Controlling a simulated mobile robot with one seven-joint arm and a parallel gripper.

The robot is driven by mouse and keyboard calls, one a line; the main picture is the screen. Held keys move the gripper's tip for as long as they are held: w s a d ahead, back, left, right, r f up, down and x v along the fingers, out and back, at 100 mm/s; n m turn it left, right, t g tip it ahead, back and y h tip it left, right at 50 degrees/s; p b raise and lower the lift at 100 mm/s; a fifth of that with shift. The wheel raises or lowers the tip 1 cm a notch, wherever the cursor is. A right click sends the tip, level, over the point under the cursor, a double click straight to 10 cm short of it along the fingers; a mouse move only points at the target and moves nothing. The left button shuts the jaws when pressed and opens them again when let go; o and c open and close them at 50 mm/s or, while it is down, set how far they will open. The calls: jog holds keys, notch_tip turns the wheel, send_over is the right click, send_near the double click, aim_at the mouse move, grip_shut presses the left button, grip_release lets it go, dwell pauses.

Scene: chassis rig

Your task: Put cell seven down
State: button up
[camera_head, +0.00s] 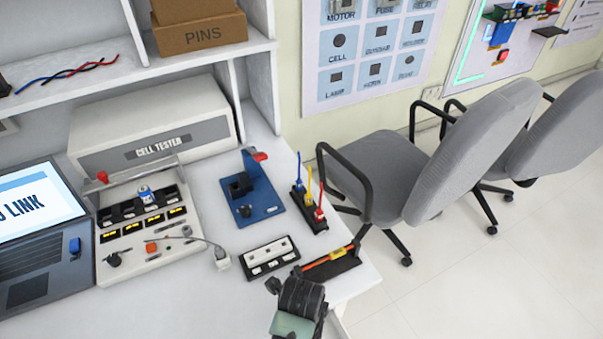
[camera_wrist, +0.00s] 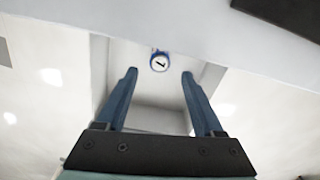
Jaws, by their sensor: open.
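One white and blue cell (camera_head: 146,194) stands in the row of dark slots on the tester panel (camera_head: 114,268). Its number is too small to read, so I cannot tell whether it is cell seven. My gripper (camera_wrist: 159,73) is open and empty in the wrist view, its two blue-grey fingers wide apart. No cell is between them. In the head view, the end of my arm shows at the bottom, by the table's front right corner, well to the right of the cell. Its fingertips are not clear there.
A laptop (camera_head: 40,240) stands left of the panel. A blue fixture (camera_head: 262,208), a black-and-white tray (camera_head: 269,257), a rack of coloured leads (camera_head: 308,212) and a dark holder (camera_head: 330,264) stand to the right. A wire crosses the panel. A chair (camera_head: 430,150) is beyond the table.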

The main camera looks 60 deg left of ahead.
notch_tip(320, 180, up, 5)
dwell(0.3)
jog(key=w+a+r+n+t+y, duration=0.1)
jog(key=w+r+n+t+y, duration=0.55)
jog(key=w+r, duration=1.15)
jog(key=w+d+r+n+t+h, duration=0.1)
jog(key=w+d+r+t, duration=0.2)
jog(key=r, duration=0.4)
jog(key=w+d+r+n+t+h, duration=0.1)
jog(key=w+r+t, duration=0.2)
jog(key=w+r, duration=0.3)
jog(key=s+d+r+n+t+h, duration=0.15)
jog(key=d+r+t, duration=0.3)
jog(key=r, duration=0.75)
jog(key=s+d+r+n+t, duration=0.1)
jog(key=d+r+n+t, duration=0.4)
jog(key=r, duration=0.7)
jog(key=s+d+r+n+t+h, duration=0.1)
jog(key=s+d+r+t, duration=0.1)
jog(key=s+d+r, duration=0.2)
jog(key=s+d+r+n+t+h, duration=0.1)
jog(key=s+d+r+t+h, duration=0.1)
jog(key=s+r, duration=0.4)
notch_tip(320, 180, up, 4)
jog(key=shift+d+r+t, duration=0.15)
jog(key=shift+d+t, duration=0.55)
jog(key=shift+d, duration=0.45)
